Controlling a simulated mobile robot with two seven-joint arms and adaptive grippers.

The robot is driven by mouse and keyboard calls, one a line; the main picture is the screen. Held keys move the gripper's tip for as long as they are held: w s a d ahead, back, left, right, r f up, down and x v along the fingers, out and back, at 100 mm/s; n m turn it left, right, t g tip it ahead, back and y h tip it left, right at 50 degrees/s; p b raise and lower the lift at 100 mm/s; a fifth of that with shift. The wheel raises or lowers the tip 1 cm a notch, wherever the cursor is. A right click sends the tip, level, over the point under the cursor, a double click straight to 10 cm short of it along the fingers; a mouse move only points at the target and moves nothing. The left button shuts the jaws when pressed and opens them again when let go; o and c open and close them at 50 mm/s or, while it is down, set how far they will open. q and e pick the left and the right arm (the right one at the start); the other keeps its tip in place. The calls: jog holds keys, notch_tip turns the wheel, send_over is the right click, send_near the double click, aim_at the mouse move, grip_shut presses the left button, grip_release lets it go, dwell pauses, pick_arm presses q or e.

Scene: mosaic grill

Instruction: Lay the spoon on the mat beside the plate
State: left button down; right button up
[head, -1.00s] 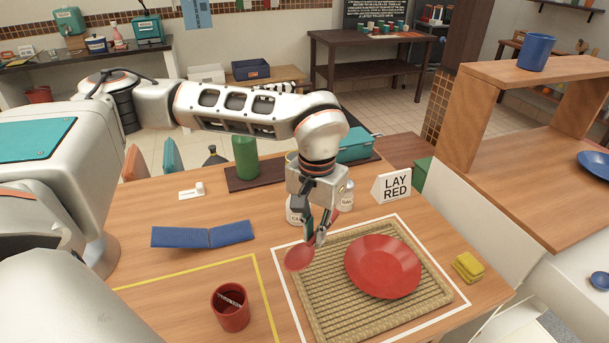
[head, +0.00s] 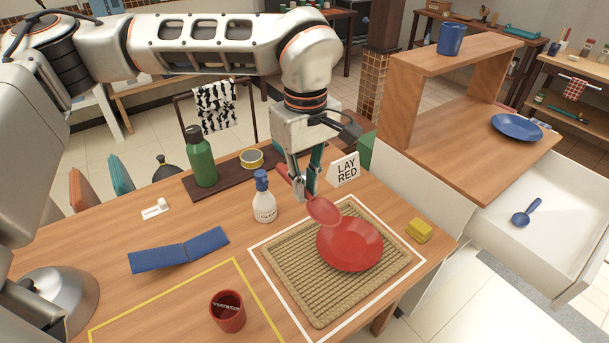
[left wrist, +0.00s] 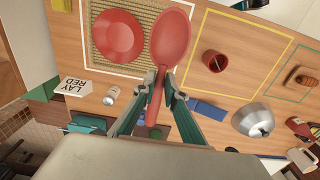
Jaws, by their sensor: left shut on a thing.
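The red spoon (head: 323,211) is held by its handle in my left gripper (head: 303,193). Its bowl hangs above the woven mat (head: 295,279) and overlaps the upper left rim of the red plate (head: 350,245) in the head view. The plate sits on the mat, right of its middle. In the left wrist view the fingers (left wrist: 160,92) are shut on the spoon handle, and the spoon bowl (left wrist: 171,37) shows beside the plate (left wrist: 118,36). The spoon appears to be off the mat, but its exact height is unclear. My right gripper is not in view.
A white outline surrounds the mat. A spray bottle (head: 264,201) and a "LAY RED" sign (head: 344,170) stand behind it. A yellow sponge (head: 419,230) lies to the right, a red cup (head: 228,311) to the left. A blue spoon (head: 526,213) lies in an open white drawer.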

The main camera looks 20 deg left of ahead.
pick_arm(q)
jog(key=b, duration=0.1)
send_over(305, 275)
notch_tip(305, 275, down, 12)
notch_tip(305, 275, down, 14)
jog(key=b, duration=0.8)
jog(key=shift+s, duration=0.1)
jog(key=shift+f+b, duration=0.55)
jog(key=shift+f, duration=0.25)
jog(key=shift+f+b, duration=0.3)
jog(key=shift+f, duration=0.55)
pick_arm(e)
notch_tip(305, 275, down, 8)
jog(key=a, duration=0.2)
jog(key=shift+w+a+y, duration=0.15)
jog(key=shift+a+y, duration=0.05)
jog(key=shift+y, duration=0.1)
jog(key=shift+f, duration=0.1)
pick_arm(q)
jog(key=c, duration=2)
grip_release()
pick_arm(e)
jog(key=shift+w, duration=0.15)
